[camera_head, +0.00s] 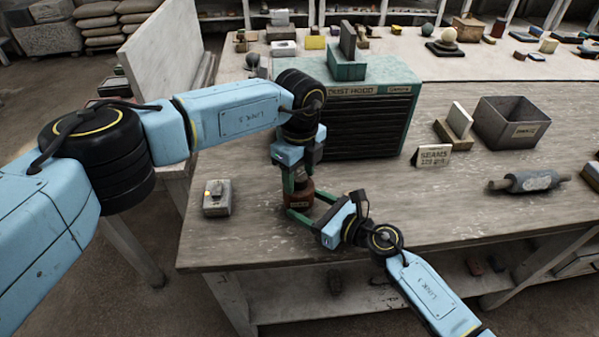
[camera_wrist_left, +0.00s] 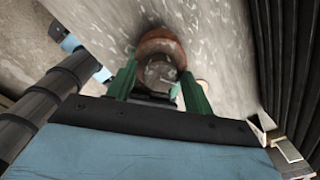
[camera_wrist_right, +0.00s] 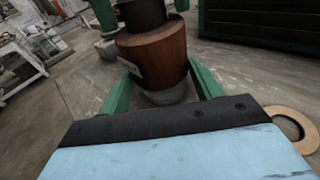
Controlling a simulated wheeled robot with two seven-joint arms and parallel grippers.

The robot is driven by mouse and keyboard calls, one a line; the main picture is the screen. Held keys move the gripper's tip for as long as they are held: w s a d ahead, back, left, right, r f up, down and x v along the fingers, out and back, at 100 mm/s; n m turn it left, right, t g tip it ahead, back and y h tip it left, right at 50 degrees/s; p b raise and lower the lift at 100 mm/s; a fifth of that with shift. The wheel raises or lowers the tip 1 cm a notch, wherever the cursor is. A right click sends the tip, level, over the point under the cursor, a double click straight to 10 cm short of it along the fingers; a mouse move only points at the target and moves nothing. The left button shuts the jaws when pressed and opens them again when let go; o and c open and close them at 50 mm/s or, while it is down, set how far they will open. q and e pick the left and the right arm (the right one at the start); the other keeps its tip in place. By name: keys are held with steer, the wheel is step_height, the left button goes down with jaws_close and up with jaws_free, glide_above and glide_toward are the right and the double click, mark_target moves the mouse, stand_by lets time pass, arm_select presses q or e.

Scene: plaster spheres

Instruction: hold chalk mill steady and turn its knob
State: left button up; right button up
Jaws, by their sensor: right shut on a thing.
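The chalk mill (camera_head: 299,201) stands upright near the front of the table, its reddish-brown body with a pale label (camera_wrist_right: 157,55). My right gripper (camera_wrist_right: 160,90) is shut on the mill's body, low down, with one green finger on each side. My left gripper (camera_head: 302,178) is above the mill, pointing down. In the left wrist view its green fingers stand on either side of the dark knob (camera_wrist_left: 160,72), spread, with a gap seeming to show beside it. The knob is mostly hidden in the head view.
A sign (camera_head: 431,157), a grey bin (camera_head: 510,122) and a roller (camera_head: 531,181) are to the right. The front table between them is clear.

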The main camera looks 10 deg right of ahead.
arm_select(q)
steer(key=c, duration=0.8)
steer(key=shift+m, duration=0.4)
